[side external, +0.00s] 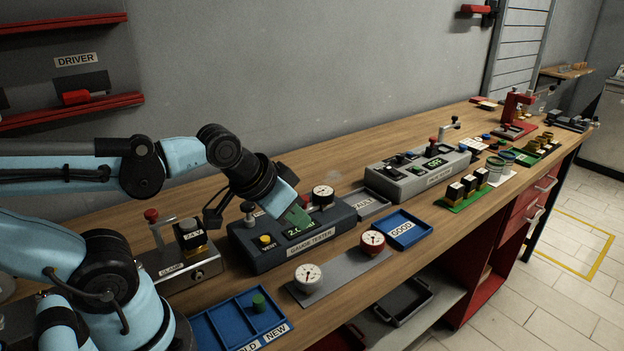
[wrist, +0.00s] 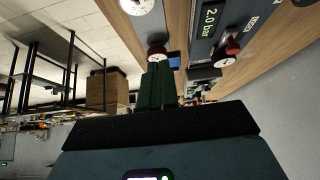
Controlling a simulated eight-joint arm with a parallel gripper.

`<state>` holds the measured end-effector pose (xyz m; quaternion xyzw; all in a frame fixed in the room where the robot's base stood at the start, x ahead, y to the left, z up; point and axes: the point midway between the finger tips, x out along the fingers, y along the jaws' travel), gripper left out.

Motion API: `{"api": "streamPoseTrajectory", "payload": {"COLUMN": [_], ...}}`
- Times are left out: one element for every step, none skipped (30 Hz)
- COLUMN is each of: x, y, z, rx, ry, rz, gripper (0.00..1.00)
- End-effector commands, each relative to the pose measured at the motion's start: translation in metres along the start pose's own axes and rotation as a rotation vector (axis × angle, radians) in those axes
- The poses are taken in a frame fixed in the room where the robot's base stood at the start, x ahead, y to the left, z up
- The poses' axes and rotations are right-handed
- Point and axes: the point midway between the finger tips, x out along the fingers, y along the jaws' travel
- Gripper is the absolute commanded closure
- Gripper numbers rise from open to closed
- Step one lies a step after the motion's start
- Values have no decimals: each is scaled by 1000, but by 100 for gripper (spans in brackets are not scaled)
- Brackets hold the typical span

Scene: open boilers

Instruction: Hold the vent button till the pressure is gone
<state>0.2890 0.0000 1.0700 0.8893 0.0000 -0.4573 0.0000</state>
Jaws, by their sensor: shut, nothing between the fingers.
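The gauge tester (side external: 318,240) is a dark grey box on the bench. Its yellow vent button (side external: 266,240) is on the left part of its sloped face, above a VENT label. Its green display (side external: 294,232) is partly covered by my gripper in the side view; in the wrist view the display (wrist: 209,20) reads 2.0 bar. A black-rimmed gauge (side external: 323,194) stands on the tester. My gripper (side external: 299,214) is shut and empty, over the display area, right of the button and apart from it. Its green fingers (wrist: 157,85) also show in the wrist view.
A black-knobbed lever (side external: 248,208) stands on the tester's left. A clamp (side external: 182,262) is further left. Two loose gauges, white (side external: 309,277) and red (side external: 372,242), lie on a grey strip in front. Blue trays (side external: 403,229) and a second grey tester (side external: 420,178) stand nearby.

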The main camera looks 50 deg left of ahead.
Motion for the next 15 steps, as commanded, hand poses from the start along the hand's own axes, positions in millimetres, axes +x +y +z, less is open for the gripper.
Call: {"api": "streamPoseTrajectory", "payload": {"x": [0,0,0,0,0,0,0,0,0,0,0,0,0,0,1], "y": [0,0,0,0,0,0,0,0,0,-1,-3,-5,-7,-10,-14], "z": [0,0,0,0,0,0,0,0,0,0,1,1,2,3,4], "rx": [0,0,0,0,0,0,0,0,-2,-6,-11,-22,-33,-47,-69], "ry": [0,0,0,0,0,0,0,0,-1,-3,-5,-10,-14,-19,-28], "rz": [0,0,0,0,0,0,0,0,0,0,0,1,4,6,11], "gripper": [100,100,100,100,100,100,100,100,100,100,100,100,100,100,100]}}
